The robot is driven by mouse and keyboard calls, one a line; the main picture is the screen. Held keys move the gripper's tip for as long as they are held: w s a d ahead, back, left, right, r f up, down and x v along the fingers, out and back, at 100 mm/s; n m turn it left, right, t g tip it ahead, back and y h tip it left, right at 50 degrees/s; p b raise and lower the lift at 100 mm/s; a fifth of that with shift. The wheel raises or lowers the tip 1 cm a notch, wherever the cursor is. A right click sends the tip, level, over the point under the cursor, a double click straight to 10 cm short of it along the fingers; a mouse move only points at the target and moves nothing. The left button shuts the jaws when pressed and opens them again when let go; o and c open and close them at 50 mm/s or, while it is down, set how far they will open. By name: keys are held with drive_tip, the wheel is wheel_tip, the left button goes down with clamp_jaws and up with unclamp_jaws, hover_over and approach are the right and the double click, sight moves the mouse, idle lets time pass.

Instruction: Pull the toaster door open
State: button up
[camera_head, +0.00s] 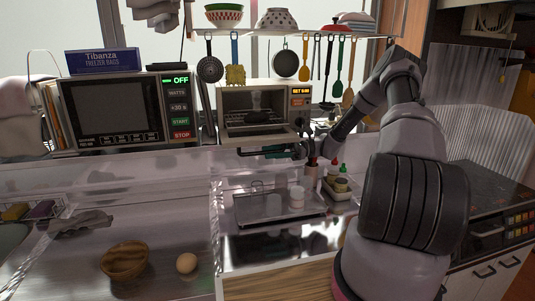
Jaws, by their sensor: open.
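The toaster (302,103) is a small cream oven with an orange display, standing on the raised ledge at the back centre. Its dark front opening shows a rack inside. The toaster door (262,130) looks tipped down and outward at the lower front, so it seems at least partly open; its exact angle is hard to tell. My gripper (264,151) is open, with its dark and teal fingers pointing left just below and in front of the door's lower edge. I cannot tell whether the fingers touch the door.
A microwave (110,108) with a freezer-bag box on top stands left of the toaster. Utensils hang from a shelf above. Below are a metal tray (255,215) with a white cup, condiment bottles (340,172), a wooden bowl (125,260) and an egg (187,263).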

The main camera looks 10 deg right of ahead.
drive_tip(key=shift+a, duration=0.7)
clamp_jaws()
idle(1.0)
